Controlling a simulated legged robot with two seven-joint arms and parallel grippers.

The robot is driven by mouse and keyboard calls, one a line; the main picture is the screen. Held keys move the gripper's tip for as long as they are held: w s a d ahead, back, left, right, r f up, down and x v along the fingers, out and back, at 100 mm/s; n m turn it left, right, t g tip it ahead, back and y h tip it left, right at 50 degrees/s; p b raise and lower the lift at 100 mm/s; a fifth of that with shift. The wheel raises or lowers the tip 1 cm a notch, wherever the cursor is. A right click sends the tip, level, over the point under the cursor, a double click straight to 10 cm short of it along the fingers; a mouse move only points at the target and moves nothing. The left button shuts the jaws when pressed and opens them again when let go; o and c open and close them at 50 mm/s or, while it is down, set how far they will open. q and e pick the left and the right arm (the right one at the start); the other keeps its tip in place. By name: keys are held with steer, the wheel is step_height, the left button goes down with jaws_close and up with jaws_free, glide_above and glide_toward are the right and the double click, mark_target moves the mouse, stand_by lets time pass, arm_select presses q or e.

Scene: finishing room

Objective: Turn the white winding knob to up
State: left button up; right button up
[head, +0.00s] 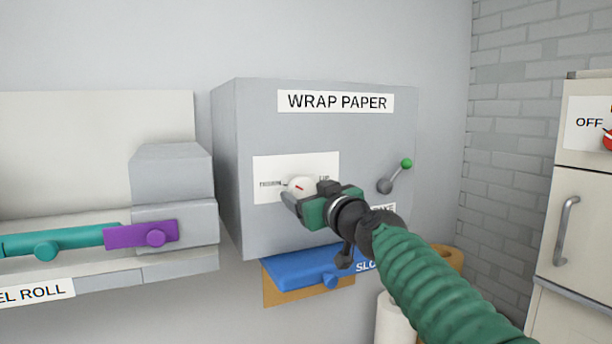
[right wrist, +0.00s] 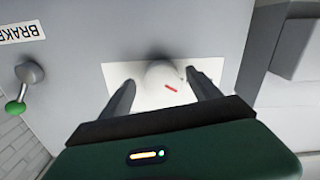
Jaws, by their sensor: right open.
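The white winding knob (head: 300,186) sits on a white label plate (head: 268,165) on the front of the grey wrap paper box (head: 310,140). Its red pointer mark aims to the left in the head view, toward a small word I cannot read fully; the word at the right reads as UP. My right gripper (head: 298,198) is at the knob, its fingers open on either side of it. In the right wrist view the knob (right wrist: 162,76) lies between the two fingertips (right wrist: 160,92); I cannot tell whether they touch it. My left gripper is not in view.
A brake lever with a green ball (head: 406,164) is right of the knob. A blue slide (head: 300,268) lies below the box. A teal bar (head: 50,242) and purple block (head: 140,235) are at left. A cabinet (head: 575,210) stands at right.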

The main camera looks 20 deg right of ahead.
steer(key=shift+w+a, duration=0.1)
steer(key=shift+w, duration=0.35)
steer(key=shift+w+f, duration=0.1)
steer(key=shift+w, duration=0.1)
steer(key=shift+s+a, duration=0.1)
steer(key=c, duration=1.4)
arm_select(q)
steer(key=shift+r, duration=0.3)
arm_select(e)
steer(key=shift+o, duration=0.2)
